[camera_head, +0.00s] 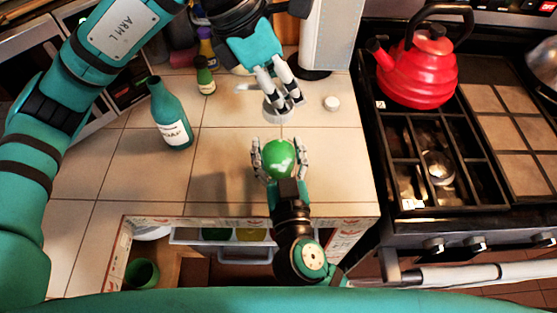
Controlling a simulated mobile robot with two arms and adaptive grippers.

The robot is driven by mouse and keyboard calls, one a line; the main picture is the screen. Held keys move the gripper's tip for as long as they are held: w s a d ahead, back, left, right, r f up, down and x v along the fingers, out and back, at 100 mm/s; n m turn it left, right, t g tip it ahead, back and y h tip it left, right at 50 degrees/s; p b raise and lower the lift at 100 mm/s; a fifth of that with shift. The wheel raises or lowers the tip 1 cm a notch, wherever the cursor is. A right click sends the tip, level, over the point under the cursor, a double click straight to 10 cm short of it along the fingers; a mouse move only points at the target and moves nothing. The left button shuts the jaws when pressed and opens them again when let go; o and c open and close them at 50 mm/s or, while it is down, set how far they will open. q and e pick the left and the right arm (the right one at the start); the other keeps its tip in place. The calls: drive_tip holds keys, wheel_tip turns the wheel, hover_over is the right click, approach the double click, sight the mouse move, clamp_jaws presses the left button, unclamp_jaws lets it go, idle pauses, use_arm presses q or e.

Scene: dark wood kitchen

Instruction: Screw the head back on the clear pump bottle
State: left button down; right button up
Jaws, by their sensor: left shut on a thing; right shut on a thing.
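My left gripper (284,103) is shut on the pump head (276,114), a pale grey-white piece. Its nozzle seems to stick out to the left, and a thin tube seems to hang below it. My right gripper (280,148) is shut around a rounded green body with a pale patch, which appears to be the pump bottle (278,160). The fingers sit on its left and right sides. The pump head is above it in the picture, with a visible gap between the two. The bottle's neck opening is hard to make out.
A teal bottle (171,118) and a small green bottle (204,76) stand on the left counter. A red kettle (415,75) sits on the stove. An open drawer (245,255) lies below the counter edge.

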drive_tip(key=c, duration=0.6)
use_arm(q)
hover_over(285, 139)
drive_tip(key=shift+f, duration=2.55)
drive_tip(key=shift+f, duration=0.9)
drive_tip(key=shift+f, duration=0.5)
drive_tip(key=shift+f, duration=0.1)
use_arm(e)
clamp_jaws()
